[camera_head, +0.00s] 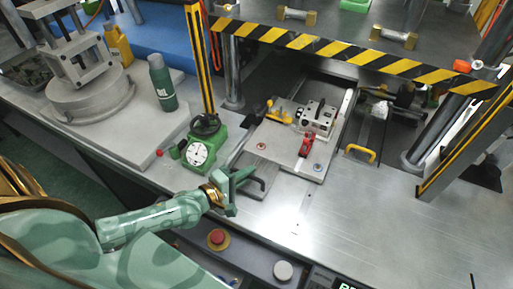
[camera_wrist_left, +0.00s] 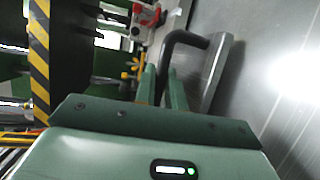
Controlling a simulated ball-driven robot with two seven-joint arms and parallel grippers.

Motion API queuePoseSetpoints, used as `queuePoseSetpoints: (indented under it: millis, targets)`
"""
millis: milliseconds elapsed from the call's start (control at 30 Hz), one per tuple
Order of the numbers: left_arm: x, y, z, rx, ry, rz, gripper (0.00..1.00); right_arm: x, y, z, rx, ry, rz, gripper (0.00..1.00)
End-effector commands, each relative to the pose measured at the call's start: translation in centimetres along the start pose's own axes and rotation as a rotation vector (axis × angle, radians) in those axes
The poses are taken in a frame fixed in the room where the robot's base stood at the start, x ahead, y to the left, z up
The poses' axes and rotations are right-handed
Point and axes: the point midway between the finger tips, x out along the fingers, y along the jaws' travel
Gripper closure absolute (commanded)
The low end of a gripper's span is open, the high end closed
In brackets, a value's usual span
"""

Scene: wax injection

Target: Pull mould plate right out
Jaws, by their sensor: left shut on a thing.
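A flat grey mould plate (camera_head: 292,167) lies on the steel table under the striped press frame. It carries a metal block (camera_head: 317,115) and a red clamp (camera_head: 306,146). A dark bent handle (camera_head: 260,182) stands at a ribbed grey strip by its near left corner; the handle also shows in the wrist view (camera_wrist_left: 187,38). My left gripper (camera_head: 243,178) is at this handle, shut on it, with its two fingers (camera_wrist_left: 163,75) around the bar's end in the wrist view. The exact contact is partly hidden. My right gripper is not in view.
A green dial gauge (camera_head: 197,153) stands close left of my left gripper. A yellow handle (camera_head: 360,152) lies right of the plate. Striped posts and a striped beam (camera_head: 350,54) frame the press. The table front right is clear. A red button (camera_head: 217,238) sits on the front panel.

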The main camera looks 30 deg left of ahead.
Motion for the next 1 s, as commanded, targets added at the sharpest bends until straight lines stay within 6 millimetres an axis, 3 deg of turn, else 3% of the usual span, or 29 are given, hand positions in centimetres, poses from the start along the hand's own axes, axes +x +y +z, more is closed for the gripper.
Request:
queuePoseSetpoints:
  millis: [200,500,733,1000]
  targets:
    - [-5.7,-1.0,2.4,-0.001,-0.003,-0.007,1.0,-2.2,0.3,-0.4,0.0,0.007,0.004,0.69]
    - [-11.3,-2.4,4.7,0.0,-0.001,-0.005,1.0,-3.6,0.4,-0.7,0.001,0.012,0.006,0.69]
    - [-13.6,-2.9,5.6,0.0,-0.001,-0.003,1.0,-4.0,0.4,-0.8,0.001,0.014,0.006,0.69]
    - [-14.2,-3.1,5.8,0.001,0.0,-0.001,1.0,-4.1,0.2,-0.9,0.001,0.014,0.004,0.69]
